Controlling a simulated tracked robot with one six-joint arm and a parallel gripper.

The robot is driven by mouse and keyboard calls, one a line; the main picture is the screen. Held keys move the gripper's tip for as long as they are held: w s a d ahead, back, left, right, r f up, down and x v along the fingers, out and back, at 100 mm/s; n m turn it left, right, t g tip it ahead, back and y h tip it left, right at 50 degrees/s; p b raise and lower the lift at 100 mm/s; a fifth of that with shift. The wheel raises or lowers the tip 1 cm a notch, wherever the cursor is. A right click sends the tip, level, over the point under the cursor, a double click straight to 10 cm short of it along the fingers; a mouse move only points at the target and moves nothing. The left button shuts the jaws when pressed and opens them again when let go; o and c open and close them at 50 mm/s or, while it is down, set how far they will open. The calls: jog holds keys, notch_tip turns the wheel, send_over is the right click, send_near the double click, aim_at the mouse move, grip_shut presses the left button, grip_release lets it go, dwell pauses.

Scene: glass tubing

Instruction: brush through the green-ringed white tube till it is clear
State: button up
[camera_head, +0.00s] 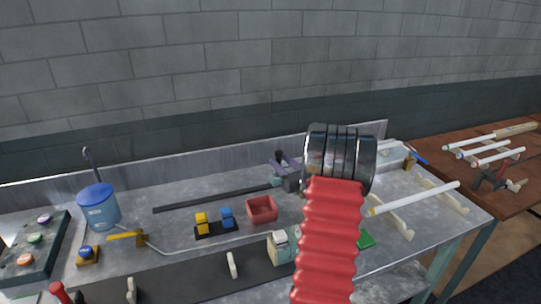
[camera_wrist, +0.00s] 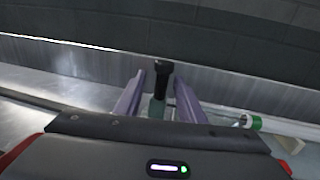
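In the wrist view, a short piece of white tube with a green ring (camera_wrist: 254,122) shows at the right; its far part is hidden. I cannot match it surely to a tube in the head view. My gripper (camera_wrist: 160,88) has purple fingers standing apart on either side of a teal handle (camera_wrist: 157,108) with a black end (camera_wrist: 160,72); narrow gaps seem to show beside the handle. In the head view my gripper (camera_head: 287,172) is low over the bench, at the right end of a long dark rod (camera_head: 213,198), the apparent brush, with teal at that end.
A white tube (camera_head: 415,198) rests on cream cradles (camera_head: 393,217) at right. A red tray (camera_head: 262,209), yellow and blue blocks (camera_head: 214,222) and a blue bucket (camera_head: 98,207) stand on the bench. Several tubes lie on the brown table (camera_head: 440,152). My arm hides the bench's middle right.

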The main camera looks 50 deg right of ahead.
jog(key=shift+s, duration=0.15)
jog(key=shift+d, duration=0.1)
jog(key=x, duration=0.7)
jog(key=shift+w, duration=0.25)
jog(key=shift+d, duration=0.1)
grip_shut()
jog(key=shift+r, duration=0.1)
jog(key=shift+r, duration=0.1)
dwell(0.5)
